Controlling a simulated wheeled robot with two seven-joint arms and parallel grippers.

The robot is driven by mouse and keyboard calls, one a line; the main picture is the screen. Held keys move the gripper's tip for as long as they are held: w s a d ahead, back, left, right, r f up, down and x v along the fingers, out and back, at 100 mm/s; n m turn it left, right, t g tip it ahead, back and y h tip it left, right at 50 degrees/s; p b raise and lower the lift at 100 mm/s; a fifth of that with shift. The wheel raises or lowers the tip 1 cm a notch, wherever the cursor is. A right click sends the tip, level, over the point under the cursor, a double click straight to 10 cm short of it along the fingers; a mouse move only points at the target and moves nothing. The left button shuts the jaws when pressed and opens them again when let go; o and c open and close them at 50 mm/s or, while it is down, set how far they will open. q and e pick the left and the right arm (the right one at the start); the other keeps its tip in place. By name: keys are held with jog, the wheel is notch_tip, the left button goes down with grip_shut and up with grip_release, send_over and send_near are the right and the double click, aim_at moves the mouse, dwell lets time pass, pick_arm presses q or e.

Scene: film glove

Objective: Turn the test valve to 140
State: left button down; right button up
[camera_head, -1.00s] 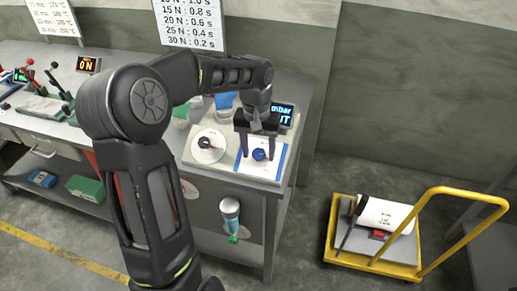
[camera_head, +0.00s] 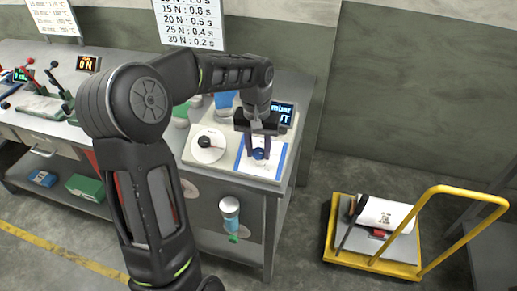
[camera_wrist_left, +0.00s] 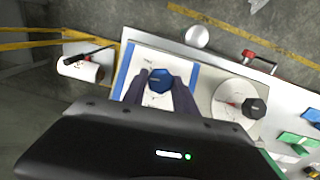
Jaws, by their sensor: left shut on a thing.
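The test valve is a small blue knob (camera_head: 259,154) on a white plate with blue side bands (camera_head: 243,168), at the right end of the bench. The knob also shows in the left wrist view (camera_wrist_left: 160,81). My left gripper (camera_head: 260,150) points down over the plate and is shut on the blue knob, one finger on each side of it. A round white dial with a black knob (camera_head: 206,143) sits just left of the plate. The scale marks around the blue knob are too small to read. My right gripper is not in view.
A display with blue digits (camera_head: 283,115) stands behind the plate, partly hidden by my gripper. A yellow cart (camera_head: 340,258) with a white roll (camera_head: 383,213) stands on the floor at right. A bottle (camera_head: 230,212) is on the bench front.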

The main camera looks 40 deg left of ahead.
pick_arm(q)
jog(key=shift+m, duration=0.4)
jog(key=m+y, duration=0.1)
jog(key=m+b, duration=0.1)
jog(key=m+y+b, duration=0.1)
jog(key=shift+d+f+m+g+y, duration=0.1)
jog(key=shift+d+m+g+y, duration=0.2)
jog(key=shift+m, duration=0.1)
jog(key=m+y+b, duration=0.1)
jog(key=m, duration=0.1)
jog(key=m+y+b, duration=0.1)
jog(key=m, duration=0.2)
jog(key=shift+d+y, duration=0.1)
jog(key=shift+y, duration=0.2)
jog(key=c, duration=1)
grip_release()
jog(key=v, duration=0.8)
jog(key=shift+s, duration=0.25)
